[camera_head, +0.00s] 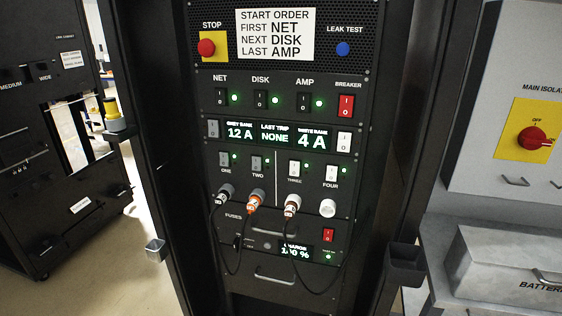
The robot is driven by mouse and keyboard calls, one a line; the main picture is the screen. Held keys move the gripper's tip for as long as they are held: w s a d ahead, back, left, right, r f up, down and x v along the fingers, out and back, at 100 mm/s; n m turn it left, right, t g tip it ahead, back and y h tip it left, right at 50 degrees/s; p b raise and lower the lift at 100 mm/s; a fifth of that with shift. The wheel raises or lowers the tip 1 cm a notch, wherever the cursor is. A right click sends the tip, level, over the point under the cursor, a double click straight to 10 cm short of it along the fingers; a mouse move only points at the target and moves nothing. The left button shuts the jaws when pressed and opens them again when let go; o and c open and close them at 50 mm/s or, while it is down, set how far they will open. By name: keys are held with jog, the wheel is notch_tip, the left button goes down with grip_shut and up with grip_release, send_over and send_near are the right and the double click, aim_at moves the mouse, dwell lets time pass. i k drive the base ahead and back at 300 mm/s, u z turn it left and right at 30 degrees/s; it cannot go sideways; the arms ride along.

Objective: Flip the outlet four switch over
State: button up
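The outlet four switch (331,173) is a small white rocker on the rack panel (362,190), above the label FOUR. Which way each rocker is tipped is too small to tell. My gripper does not show in this view.
Plugs with cables fill outlets one (226,192), two (256,199) and three (292,204). A red breaker switch (346,106) and a red stop button (207,47) are higher up. Dark rack posts stand on both sides. A grey cabinet with a red isolator knob (532,139) is at right.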

aim_at(331, 174)
jog(key=z, duration=0.05)
jog(key=k, duration=0.65)
jog(key=u, duration=0.45)
jog(key=i, duration=1.55)
jog(key=z, duration=0.4)
